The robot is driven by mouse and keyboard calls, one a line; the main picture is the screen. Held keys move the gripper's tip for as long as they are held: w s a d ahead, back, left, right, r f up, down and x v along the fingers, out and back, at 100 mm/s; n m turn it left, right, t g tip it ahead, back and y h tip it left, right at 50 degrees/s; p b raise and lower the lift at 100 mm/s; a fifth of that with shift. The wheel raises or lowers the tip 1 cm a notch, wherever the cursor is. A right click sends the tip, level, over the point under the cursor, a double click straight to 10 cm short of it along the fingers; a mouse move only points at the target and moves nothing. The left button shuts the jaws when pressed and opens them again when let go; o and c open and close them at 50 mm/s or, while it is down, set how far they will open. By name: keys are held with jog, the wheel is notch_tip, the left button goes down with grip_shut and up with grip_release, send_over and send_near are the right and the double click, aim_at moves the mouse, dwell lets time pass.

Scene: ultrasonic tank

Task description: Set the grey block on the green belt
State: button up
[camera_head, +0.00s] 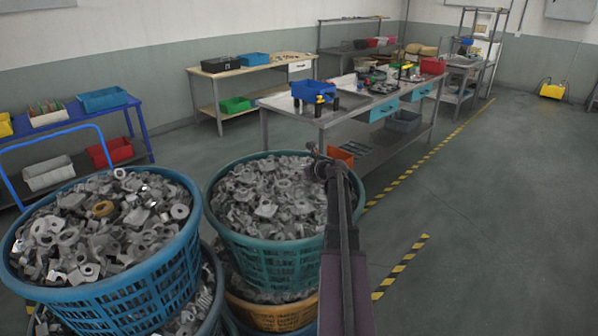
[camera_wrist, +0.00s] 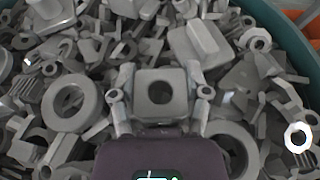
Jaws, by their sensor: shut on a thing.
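The grey block (camera_wrist: 144,84) is square with a round hole in its middle. It sits between the two fingers of my gripper (camera_wrist: 159,74) in the wrist view, and the fingers are shut on its sides. Loose grey parts lie all around and below it. In the head view my gripper (camera_head: 317,163) is over the right part of the teal basket (camera_head: 270,245), near its rim; the block cannot be made out there. I see no green belt in either view.
A blue basket (camera_head: 130,295) full of metal parts stands at left. An orange basket (camera_head: 270,315) is below the teal one. A workbench (camera_head: 300,113) with a blue bin (camera_head: 313,91) stands behind. The floor at right (camera_head: 490,220) is clear, with yellow-black tape.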

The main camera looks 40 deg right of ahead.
jog(key=shift+f, duration=0.2)
jog(key=o, duration=1.2)
jog(key=shift+r, duration=0.1)
jog(key=shift+o, duration=0.2)
jog(key=shift+r, duration=0.2)
jog(key=p+v, duration=0.4)
jog(key=v, duration=0.8)
jog(key=shift+a+p, duration=0.1)
jog(key=shift+p, duration=0.3)
